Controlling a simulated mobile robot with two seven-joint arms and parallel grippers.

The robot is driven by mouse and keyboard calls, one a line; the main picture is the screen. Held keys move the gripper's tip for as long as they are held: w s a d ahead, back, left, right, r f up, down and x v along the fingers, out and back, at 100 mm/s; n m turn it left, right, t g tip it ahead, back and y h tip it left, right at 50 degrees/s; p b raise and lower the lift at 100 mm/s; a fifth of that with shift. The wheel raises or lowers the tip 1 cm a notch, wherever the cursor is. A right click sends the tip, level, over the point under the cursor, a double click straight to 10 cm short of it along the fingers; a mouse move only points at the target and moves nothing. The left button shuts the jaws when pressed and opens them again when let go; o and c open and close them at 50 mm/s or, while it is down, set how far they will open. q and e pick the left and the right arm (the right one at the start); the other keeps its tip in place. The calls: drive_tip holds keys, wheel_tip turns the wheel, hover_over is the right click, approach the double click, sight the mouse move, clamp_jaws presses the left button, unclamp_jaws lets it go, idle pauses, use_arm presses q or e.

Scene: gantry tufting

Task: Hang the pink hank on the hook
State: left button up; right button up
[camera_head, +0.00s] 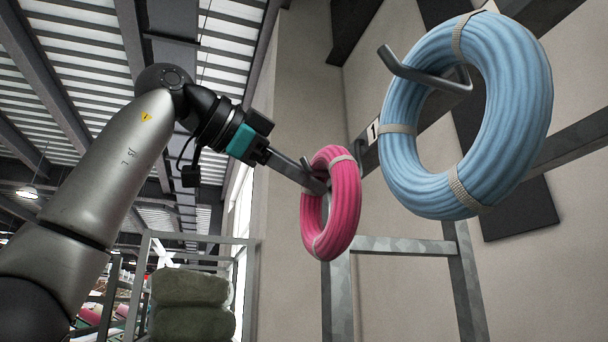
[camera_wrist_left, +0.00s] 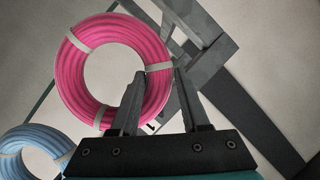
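The pink hank (camera_head: 347,205) is an upright ring with pale bands, seen nearly edge-on below and left of a blue hank. My left gripper (camera_head: 317,183) reaches it from the left. In the left wrist view the two fingers (camera_wrist_left: 160,78) lie on either side of the pink hank's (camera_wrist_left: 75,78) right-hand part, close against it near a band. They look shut on it. A grey upturned tip (camera_head: 304,162), seemingly the hook's, stands left of the ring near the fingers. The fingers and ring hide the rest, so I cannot tell whether the hank rests on the hook. My right gripper is out of view.
The blue hank (camera_head: 405,165) hangs at the right on a grey hook (camera_head: 420,76); it also shows in the left wrist view (camera_wrist_left: 25,150). A number plate (camera_head: 374,132) is on the rail behind. Grey posts (camera_head: 468,280) stand below. Green bales (camera_head: 192,290) are stacked lower left.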

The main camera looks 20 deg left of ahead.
use_arm(q)
drive_tip(key=o, duration=0.4)
drive_tip(key=shift+o, duration=0.2)
drive_tip(key=b+v, duration=0.1)
drive_tip(key=v, duration=1.4)
drive_tip(key=shift+a, duration=0.1)
